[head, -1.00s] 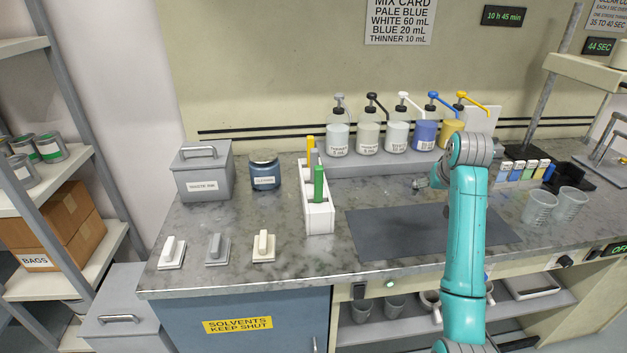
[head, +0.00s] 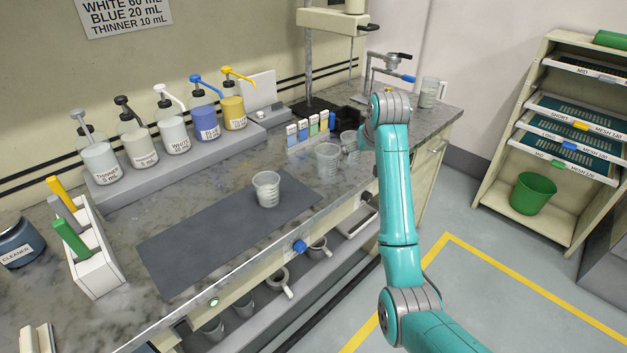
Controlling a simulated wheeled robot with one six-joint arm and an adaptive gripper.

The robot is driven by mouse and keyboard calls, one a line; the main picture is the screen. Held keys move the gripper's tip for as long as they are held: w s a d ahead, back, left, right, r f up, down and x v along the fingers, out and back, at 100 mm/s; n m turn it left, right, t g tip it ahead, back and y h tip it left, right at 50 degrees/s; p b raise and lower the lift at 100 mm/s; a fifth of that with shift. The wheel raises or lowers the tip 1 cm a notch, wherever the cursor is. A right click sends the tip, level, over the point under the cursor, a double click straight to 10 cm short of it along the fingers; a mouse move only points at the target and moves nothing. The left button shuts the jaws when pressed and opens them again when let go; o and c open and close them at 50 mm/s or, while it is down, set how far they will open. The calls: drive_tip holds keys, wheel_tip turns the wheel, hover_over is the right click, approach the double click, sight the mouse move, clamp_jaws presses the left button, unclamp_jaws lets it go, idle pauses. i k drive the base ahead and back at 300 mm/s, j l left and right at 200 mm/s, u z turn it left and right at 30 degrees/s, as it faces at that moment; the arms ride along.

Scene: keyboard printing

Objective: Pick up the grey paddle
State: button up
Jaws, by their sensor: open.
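The grey paddle (head: 66,207) stands in a white slotted holder (head: 98,275) at the left of the bench. Only its upper handle shows, between a yellow paddle (head: 60,194) behind it and a green paddle (head: 72,240) in front. My arm rises at the right of the head view, well away from the holder. My gripper is hidden behind the arm's wrist, so its fingers do not show.
A clear cup (head: 266,190) stands on the dark mat (head: 190,245), right of the holder. Pump bottles (head: 173,135) line the raised shelf behind. The cleaner jar (head: 20,243) is left of the holder. More cups (head: 327,162) stand near my arm.

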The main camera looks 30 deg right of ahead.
sight(56, 202)
drive_tip(key=u, duration=0.75)
